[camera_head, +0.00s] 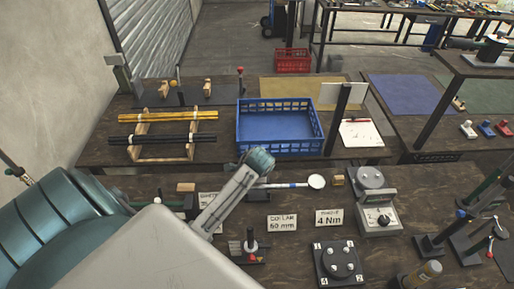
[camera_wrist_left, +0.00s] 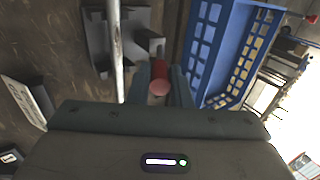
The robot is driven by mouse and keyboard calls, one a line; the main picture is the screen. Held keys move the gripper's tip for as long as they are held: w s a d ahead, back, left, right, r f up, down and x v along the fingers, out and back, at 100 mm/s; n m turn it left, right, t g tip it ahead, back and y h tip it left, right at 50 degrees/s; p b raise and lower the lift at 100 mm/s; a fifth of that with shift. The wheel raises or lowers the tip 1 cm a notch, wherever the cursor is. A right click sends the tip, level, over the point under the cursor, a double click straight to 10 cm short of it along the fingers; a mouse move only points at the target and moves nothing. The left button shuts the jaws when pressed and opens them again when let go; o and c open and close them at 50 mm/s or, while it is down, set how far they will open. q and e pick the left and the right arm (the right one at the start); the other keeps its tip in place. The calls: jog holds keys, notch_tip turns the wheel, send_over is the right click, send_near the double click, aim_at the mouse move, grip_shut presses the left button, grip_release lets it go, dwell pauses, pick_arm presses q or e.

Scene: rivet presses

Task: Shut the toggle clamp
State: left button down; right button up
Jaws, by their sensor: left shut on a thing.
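In the left wrist view, my left gripper (camera_wrist_left: 158,88) has its two dark fingers closed on a red cylindrical grip (camera_wrist_left: 160,84), seen end-on between them. The grip appears to be the toggle clamp's handle. How the grip joins the bracket is not clear. In the head view my left arm covers this spot, so its fingertips and the clamp cannot be made out there. My right gripper does not show.
A blue crate (camera_head: 279,146) stands beyond the bench and also shows in the wrist view (camera_wrist_left: 207,50). Cards (camera_head: 282,222), a black base with a knob (camera_head: 250,247), a black plate with round posts (camera_head: 339,262) and a grey gauge (camera_head: 378,213) occupy the near bench.

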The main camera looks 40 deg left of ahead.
pick_arm(q)
jog(key=shift+s+d+f, duration=0.1)
jog(key=shift+s, duration=0.05)
dwell(0.3)
jog(key=c, duration=1.4)
grip_release()
jog(key=shift+o, duration=0.4)
jog(key=b+v, duration=0.3)
jog(key=v, duration=0.7)
jog(key=shift+s+d+r, duration=0.25)
